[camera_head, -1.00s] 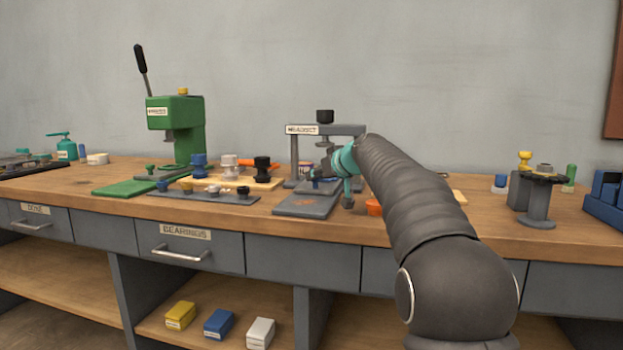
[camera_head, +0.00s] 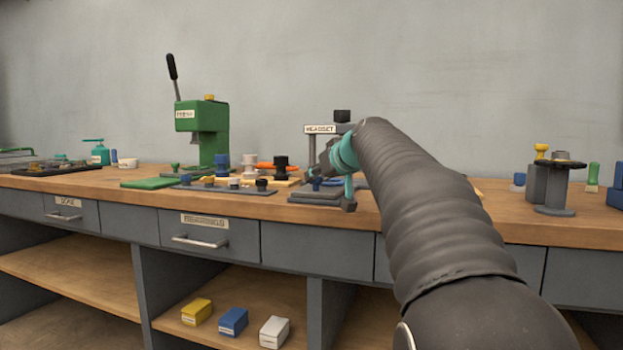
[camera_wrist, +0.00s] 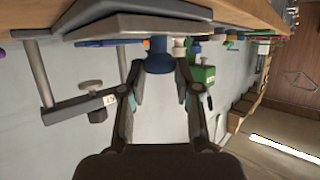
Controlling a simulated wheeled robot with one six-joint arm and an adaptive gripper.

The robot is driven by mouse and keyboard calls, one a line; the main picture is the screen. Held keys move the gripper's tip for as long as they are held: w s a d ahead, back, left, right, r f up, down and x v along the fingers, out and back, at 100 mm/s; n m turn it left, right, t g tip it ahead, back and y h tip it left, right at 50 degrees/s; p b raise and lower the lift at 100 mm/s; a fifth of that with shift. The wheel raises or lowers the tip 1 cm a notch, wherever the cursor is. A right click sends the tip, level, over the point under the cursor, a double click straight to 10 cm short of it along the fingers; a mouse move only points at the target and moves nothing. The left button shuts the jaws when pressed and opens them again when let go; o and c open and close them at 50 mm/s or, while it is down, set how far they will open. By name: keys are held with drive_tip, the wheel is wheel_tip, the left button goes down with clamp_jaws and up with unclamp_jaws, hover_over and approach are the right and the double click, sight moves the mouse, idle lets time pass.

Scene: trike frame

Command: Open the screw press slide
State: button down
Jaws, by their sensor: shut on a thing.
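The grey screw press (camera_head: 320,129), labelled HEADSET, stands on the bench with a black knob on top. My arm hides its right side. In the wrist view the press frame (camera_wrist: 40,75) is at the left, upside down. Its grey slide plate (camera_head: 312,199) lies low at its front. A blue knob (camera_head: 316,184) stands on the plate and shows large in the wrist view (camera_wrist: 158,58). My gripper (camera_wrist: 158,72) is shut on this blue knob, one finger on each side. In the head view my gripper (camera_head: 332,178) is partly hidden behind its teal joint.
A green lever press (camera_head: 205,125) stands to the left, with a row of small parts on a grey strip (camera_head: 225,188) before it. A black-topped grey stand (camera_head: 556,190) is at the right. Drawers and an open shelf lie below the bench edge.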

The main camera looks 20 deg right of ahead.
drive_tip(key=c, duration=0.8)
unclamp_jaws()
drive_tip(key=v, duration=1.2)
